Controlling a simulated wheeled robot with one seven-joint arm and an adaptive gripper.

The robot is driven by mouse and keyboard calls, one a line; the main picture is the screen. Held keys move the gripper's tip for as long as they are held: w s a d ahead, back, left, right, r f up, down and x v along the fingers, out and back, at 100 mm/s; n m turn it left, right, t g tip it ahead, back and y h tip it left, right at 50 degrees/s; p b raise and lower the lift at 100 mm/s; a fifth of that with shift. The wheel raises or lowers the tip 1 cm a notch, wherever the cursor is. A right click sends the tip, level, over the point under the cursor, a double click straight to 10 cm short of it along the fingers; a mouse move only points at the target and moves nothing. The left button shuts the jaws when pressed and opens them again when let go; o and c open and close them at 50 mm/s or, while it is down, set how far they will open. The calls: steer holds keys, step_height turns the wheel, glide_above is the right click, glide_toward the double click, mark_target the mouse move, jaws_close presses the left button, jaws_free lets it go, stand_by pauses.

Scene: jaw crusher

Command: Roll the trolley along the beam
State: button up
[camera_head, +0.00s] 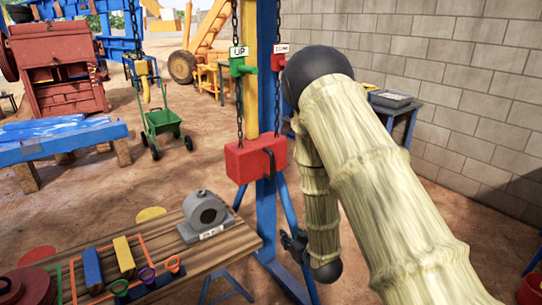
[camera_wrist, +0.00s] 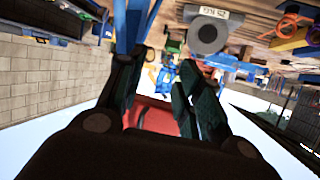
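I cannot make out the trolley in either view, nor tell which part is its beam. Two chains hang down by a blue and yellow post (camera_head: 267,85), with a green UP tag (camera_head: 239,65) and a red DOWN tag (camera_head: 280,58). A red block (camera_head: 245,161) with a dark hook hangs in front of the post. My gripper (camera_head: 293,243) is low beside the blue post, below and right of the red block. In the wrist view its dark fingers (camera_wrist: 158,90) stand apart, with a red surface (camera_wrist: 155,115) beyond them; I see nothing held.
A wooden bench (camera_head: 226,243) with a grey 25 kg weight (camera_head: 206,213), coloured blocks and cups stands at lower left. A blue table (camera_head: 72,142), red machine (camera_head: 62,75) and green wheelbarrow (camera_head: 161,122) stand behind. A block wall (camera_head: 460,80) closes the right side. Bare ground lies between.

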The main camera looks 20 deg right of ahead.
mark_target(273, 164)
steer(key=w+r+n+t+y+p, duration=0.15)
steer(key=w+r, duration=0.25)
steer(key=r, duration=0.5)
steer(key=w+r+t, duration=0.3)
steer(key=w+r, duration=0.1)
steer(key=r, duration=0.6)
steer(key=w+p, duration=0.1)
steer(key=w, duration=0.2)
steer(key=w+p, duration=0.1)
steer(key=w, duration=0.3)
steer(key=w+a+p, duration=0.1)
steer(key=w+p, duration=0.1)
steer(key=w, duration=0.2)
steer(key=shift+a+f, duration=0.1)
steer(key=shift+f, duration=0.15)
jaws_close()
